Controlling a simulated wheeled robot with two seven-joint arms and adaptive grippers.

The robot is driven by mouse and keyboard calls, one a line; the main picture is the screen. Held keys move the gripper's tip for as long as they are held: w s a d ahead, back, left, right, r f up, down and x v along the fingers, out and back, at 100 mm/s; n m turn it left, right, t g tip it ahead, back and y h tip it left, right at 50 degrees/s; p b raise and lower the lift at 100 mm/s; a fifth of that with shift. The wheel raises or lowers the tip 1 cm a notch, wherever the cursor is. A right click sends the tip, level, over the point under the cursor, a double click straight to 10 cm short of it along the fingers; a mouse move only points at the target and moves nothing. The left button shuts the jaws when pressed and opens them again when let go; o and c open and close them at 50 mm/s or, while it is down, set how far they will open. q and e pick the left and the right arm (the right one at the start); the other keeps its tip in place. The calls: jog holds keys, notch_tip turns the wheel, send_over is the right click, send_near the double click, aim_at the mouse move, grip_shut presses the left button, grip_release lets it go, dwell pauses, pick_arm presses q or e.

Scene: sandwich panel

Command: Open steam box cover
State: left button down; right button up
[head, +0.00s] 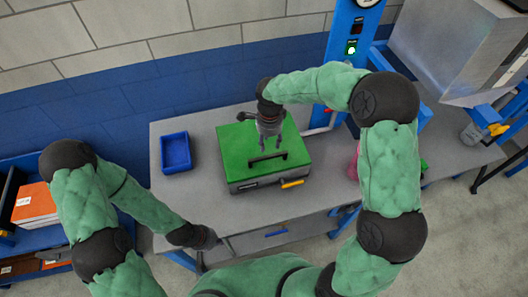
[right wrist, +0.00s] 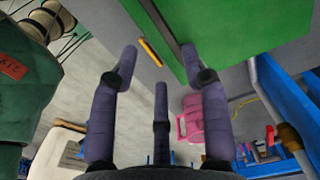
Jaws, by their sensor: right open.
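The steam box (head: 235,187) stands on the grey table with its green cover (head: 238,150) lying flat and closed on top. A dark bar handle (head: 268,160) runs across the cover, and a yellow-orange latch (head: 292,183) is on the front side. My right gripper (head: 268,136) is above the cover, just behind the handle. In the right wrist view its fingers (right wrist: 158,65) are spread and empty, with the green cover (right wrist: 260,30) and the latch (right wrist: 150,52) beyond them. My left gripper (head: 208,240) is low at the table's front edge; its fingers are unclear.
A blue tray (head: 176,152) sits left of the box. A pink object (head: 354,165) stands right of it, partly behind my right arm. A blue column (head: 345,45) and a metal cabinet (head: 440,45) are at the back right. The table's front left is clear.

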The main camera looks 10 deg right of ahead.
aim_at(268, 157)
notch_tip(268, 157, down, 9)
jog(key=shift+r, duration=0.1)
dwell(0.3)
grip_shut()
